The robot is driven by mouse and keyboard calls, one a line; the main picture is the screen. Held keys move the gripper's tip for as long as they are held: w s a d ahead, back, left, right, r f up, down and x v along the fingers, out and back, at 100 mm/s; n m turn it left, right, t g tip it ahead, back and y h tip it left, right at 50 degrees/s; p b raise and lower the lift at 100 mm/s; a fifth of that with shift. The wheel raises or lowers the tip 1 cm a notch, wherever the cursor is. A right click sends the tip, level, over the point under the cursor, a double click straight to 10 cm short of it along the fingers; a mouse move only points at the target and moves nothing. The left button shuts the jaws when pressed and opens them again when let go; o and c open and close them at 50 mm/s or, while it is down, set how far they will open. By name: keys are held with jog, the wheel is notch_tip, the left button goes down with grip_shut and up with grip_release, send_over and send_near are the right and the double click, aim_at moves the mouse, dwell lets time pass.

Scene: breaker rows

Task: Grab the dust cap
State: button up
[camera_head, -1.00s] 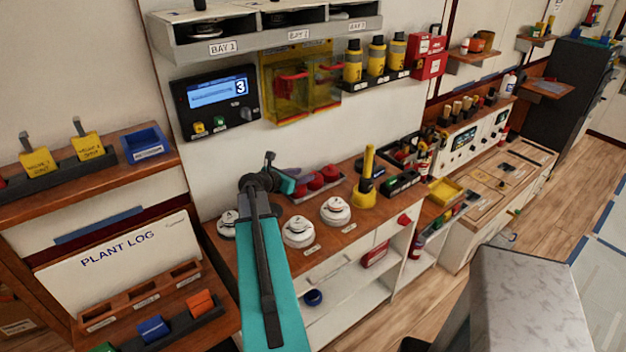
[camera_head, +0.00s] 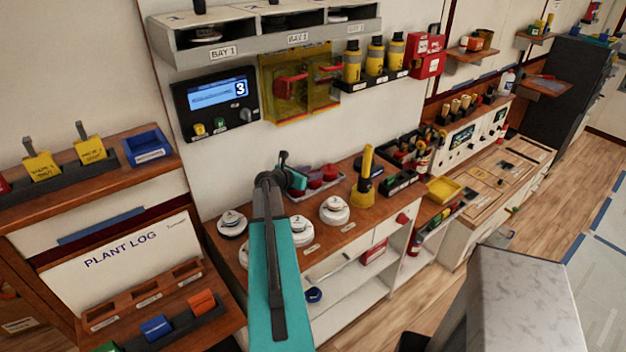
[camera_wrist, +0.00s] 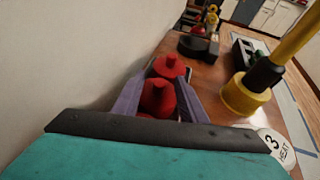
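Red dust caps sit in a shallow tray on the wooden bench top; one shows in the head view (camera_head: 330,172). In the wrist view a near red cap (camera_wrist: 157,97) lies in line with the gap between my fingers, and another red cap (camera_wrist: 168,66) is just beyond it. My gripper (camera_head: 294,178) is at the left end of the tray and hides part of it. In the wrist view its two purple-grey fingers (camera_wrist: 160,85) stand apart, one on each side of the near cap. I cannot tell whether they touch it.
A yellow-and-black tool (camera_head: 364,178) stands upright right of the tray; it is close in the wrist view (camera_wrist: 245,95). White round detectors (camera_head: 334,210) stand in front. The wall is close behind the tray. A dark rack (camera_head: 402,181) lies farther right.

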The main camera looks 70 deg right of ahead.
jog(key=shift+d, duration=0.1)
jog(key=shift+p+x, duration=0.95)
jog(key=shift+x, duration=1.6)
jog(key=shift+f, duration=0.1)
